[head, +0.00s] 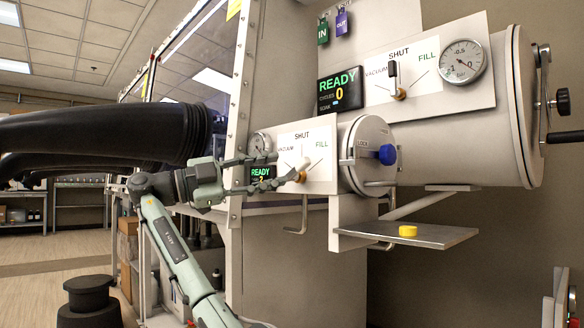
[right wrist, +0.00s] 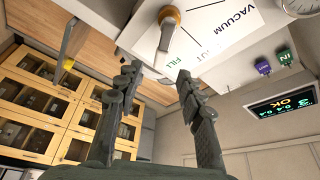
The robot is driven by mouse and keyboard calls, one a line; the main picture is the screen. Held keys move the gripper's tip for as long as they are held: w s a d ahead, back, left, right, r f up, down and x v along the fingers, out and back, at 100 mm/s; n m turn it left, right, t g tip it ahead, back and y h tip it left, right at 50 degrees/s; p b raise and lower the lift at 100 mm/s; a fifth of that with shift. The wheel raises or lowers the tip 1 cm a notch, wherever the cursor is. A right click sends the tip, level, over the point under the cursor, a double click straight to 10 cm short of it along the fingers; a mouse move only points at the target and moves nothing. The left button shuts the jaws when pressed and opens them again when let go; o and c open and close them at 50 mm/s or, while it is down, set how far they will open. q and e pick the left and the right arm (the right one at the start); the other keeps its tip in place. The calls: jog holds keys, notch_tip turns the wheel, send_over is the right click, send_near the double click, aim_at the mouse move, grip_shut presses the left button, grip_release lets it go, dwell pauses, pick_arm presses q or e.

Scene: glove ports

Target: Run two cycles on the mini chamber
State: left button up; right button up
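The mini chamber (head: 362,172) is the smaller round-doored chamber, its door closed and a blue knob (head: 387,154) on the front. The handle also shows in the right wrist view (right wrist: 167,35). Its display (head: 262,172) reads READY; the lower line is partly hidden by my finger. My right gripper (head: 282,170) is open and empty, fingers spread just left of the handle, apparently not touching it. My left gripper is out of view.
A larger chamber (head: 440,130) with its own valve (head: 399,92) and READY 0 display (head: 340,89) stands above. A yellow disc (head: 408,231) lies on the shelf (head: 430,238) below the mini door. Black gloves (head: 110,130) jut out at left.

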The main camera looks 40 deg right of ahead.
jog(key=shift+v, duration=2.1)
dwell(0.7)
